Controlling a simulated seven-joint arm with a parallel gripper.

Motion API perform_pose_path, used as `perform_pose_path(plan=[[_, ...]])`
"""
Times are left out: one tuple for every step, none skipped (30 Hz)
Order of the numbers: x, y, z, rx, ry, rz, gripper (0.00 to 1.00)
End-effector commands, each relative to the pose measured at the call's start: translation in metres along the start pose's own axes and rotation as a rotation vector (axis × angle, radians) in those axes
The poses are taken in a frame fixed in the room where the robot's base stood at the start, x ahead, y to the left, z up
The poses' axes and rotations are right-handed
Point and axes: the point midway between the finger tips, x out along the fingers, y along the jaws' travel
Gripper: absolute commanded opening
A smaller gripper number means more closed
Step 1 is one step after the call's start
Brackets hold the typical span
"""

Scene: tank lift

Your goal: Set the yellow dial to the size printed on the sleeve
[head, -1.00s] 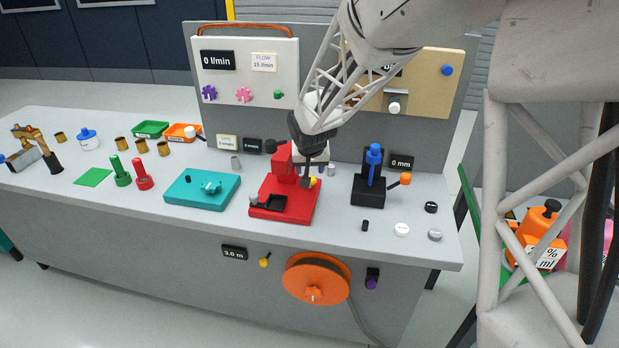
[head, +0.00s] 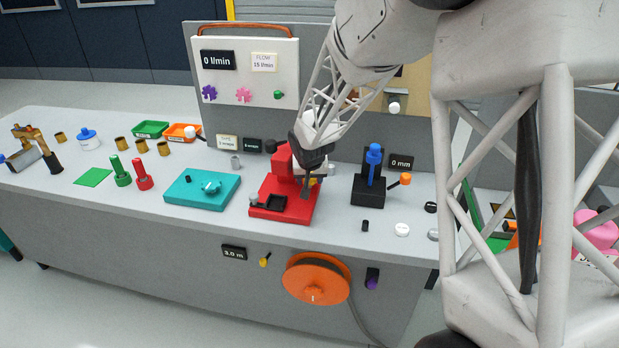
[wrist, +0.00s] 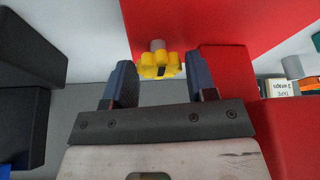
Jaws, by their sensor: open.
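The yellow dial (wrist: 159,66) is a lobed knob with a dark mark, on a short grey shaft from the red machine (wrist: 225,22). In the wrist view my gripper (wrist: 160,82) is open, one dark finger on each side of the dial. Gaps show beside the dial, and I cannot tell whether either finger touches it. In the head view my gripper (head: 306,190) is at the red machine (head: 270,212) and mostly covers the dial.
The teal block (head: 190,201) with a small valve is left of the red machine. A black stand (head: 367,193) with a blue top and an orange knob is to the right. The grey back panel (head: 350,125) rises close behind. Small caps lie at the right front.

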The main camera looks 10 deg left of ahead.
Motion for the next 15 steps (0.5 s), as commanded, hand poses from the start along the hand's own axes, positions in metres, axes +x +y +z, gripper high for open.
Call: perform_pose_path(plan=[[-0.0001,0.0,0.0,0.0,0.0,0.0,0.52],[-0.0001,0.0,0.0,0.0,0.0,0.0,0.52],[-0.0001,0.0,0.0,0.0,0.0,0.0,0.52],[0.0,0.0,0.0,0.0,0.0,0.0,0.47],[0.0,-0.0001,0.0,0.0,0.0,0.0,0.42],[-0.0001,-0.0001,0.0,0.0,0.0,0.0,0.36],[-0.0001,-0.0001,0.0,0.0,0.0,0.0,0.32],[-0.0001,-0.0001,0.0,0.0,0.0,0.0,0.27],[-0.0001,-0.0001,0.0,0.0,0.0,0.0,0.21],[-0.0001,-0.0001,0.0,0.0,0.0,0.0,0.17],[-0.0001,-0.0001,0.0,0.0,0.0,0.0,0.17],[-0.0001,-0.0002,0.0,-0.001,0.0,0.0,0.17],[-0.0001,-0.0002,0.0,-0.001,0.0,0.0,0.17],[-0.0001,-0.0002,0.0,-0.002,0.0,-0.001,0.17],[-0.0001,-0.0002,0.0,-0.003,0.0,-0.001,0.17]])
